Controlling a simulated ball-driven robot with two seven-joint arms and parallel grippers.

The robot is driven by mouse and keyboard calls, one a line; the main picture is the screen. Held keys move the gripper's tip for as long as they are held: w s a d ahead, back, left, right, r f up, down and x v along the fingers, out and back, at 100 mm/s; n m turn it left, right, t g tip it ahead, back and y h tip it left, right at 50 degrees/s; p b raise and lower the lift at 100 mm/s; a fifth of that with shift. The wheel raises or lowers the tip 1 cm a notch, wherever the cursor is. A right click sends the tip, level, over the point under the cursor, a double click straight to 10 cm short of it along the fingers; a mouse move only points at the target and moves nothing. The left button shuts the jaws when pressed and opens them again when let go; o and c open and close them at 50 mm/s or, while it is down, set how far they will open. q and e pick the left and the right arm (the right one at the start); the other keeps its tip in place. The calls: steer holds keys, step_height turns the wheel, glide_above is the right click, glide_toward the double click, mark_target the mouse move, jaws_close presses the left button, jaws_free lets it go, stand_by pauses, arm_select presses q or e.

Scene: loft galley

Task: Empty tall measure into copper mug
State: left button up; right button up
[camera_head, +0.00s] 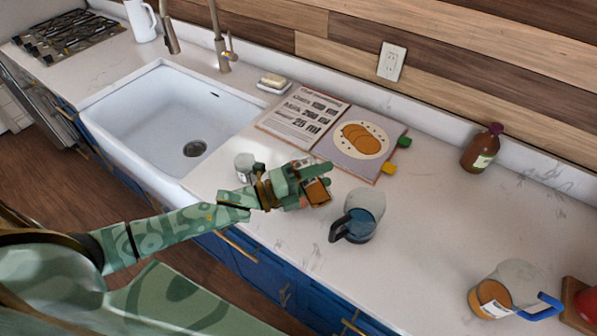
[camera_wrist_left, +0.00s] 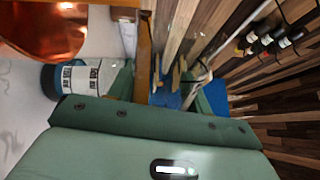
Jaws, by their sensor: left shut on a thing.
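My left gripper (camera_head: 300,186) is shut above the counter, on an orange-brown handle (camera_head: 317,192) that I take for that of the tall measure. In the left wrist view this handle (camera_wrist_left: 143,50) is an upright bar between the fingers. The measure's body is mostly hidden, and its contents cannot be made out. The copper mug (camera_wrist_left: 40,28) is a shiny copper surface at the top left of the left wrist view, close by. In the head view it is largely hidden behind my gripper. My right gripper is in neither view.
A clear jug with dark blue contents and a black handle (camera_head: 360,217) stands right of my gripper. A blue-handled jug (camera_head: 497,291) is farther right. A small glass jar (camera_head: 245,164) stands near my wrist. A recipe book (camera_head: 350,150), brown bottle (camera_head: 481,149) and sink (camera_head: 180,115) lie beyond.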

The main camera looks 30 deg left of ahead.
arm_select(q)
steer(key=shift+w+a+f+n, duration=0.1)
steer(key=shift+f+n, duration=0.05)
steer(key=shift+n, duration=0.55)
stand_by(0.6)
steer(key=shift+w+a+r+n+p, duration=0.15)
steer(key=shift+r+n+p, duration=0.2)
steer(key=shift+n+p, duration=0.4)
stand_by(0.4)
